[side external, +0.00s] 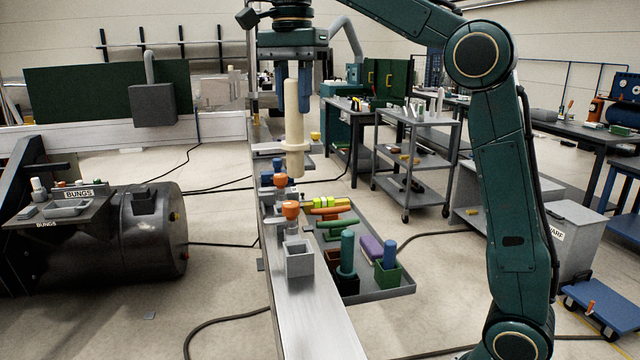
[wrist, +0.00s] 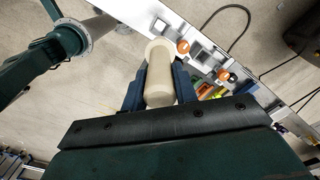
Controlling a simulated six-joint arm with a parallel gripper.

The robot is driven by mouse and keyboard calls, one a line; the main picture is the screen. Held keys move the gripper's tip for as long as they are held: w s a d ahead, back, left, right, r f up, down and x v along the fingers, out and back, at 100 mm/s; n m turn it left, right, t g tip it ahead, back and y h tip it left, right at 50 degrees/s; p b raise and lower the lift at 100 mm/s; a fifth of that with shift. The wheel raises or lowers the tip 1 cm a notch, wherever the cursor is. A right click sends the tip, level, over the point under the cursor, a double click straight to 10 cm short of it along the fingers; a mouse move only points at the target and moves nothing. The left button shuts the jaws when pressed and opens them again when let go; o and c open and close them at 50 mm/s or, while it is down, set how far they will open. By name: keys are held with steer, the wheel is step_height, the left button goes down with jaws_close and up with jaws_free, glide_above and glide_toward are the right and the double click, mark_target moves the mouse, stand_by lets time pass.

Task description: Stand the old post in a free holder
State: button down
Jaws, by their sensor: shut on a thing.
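My gripper (side external: 292,98) points down and is shut on a cream post (side external: 294,125), which I take to be the old post. The post hangs upright, with a wider collar near its lower end, above the metal rail (side external: 315,325). In the wrist view the post (wrist: 160,78) sits between the two blue fingers of my gripper (wrist: 159,90). A grey square holder (side external: 299,262) stands on the near part of the rail and looks empty. Behind it are orange-knobbed fittings (side external: 290,210); the post's lower end partly hides what lies behind.
A grey tray (side external: 385,294) right of the rail carries a teal post (side external: 347,250) in a black holder, a blue post (side external: 389,254) in a green holder, a purple block (side external: 371,248) and several coloured pieces.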

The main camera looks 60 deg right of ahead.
steer(key=shift+d, duration=0.1)
stand_by(0.3)
steer(key=s+d+f+n, duration=0.2)
steer(key=d+f, duration=0.4)
steer(key=d, duration=0.4)
steer(key=s+d+f+n, duration=0.25)
steer(key=d+f, duration=0.35)
steer(key=d, duration=0.3)
steer(key=s+d+f+n, duration=0.25)
steer(key=d+f, duration=0.35)
steer(key=d, duration=0.4)
steer(key=w+a+f+m, duration=0.5)
steer(key=w+a+m, duration=0.2)
steer(key=w+m, duration=0.3)
steer(key=shift+w+m, duration=0.25)
steer(key=shift+m, duration=1.25)
steer(key=shift+a+f, duration=0.1)
steer(key=shift+f, duration=0.15)
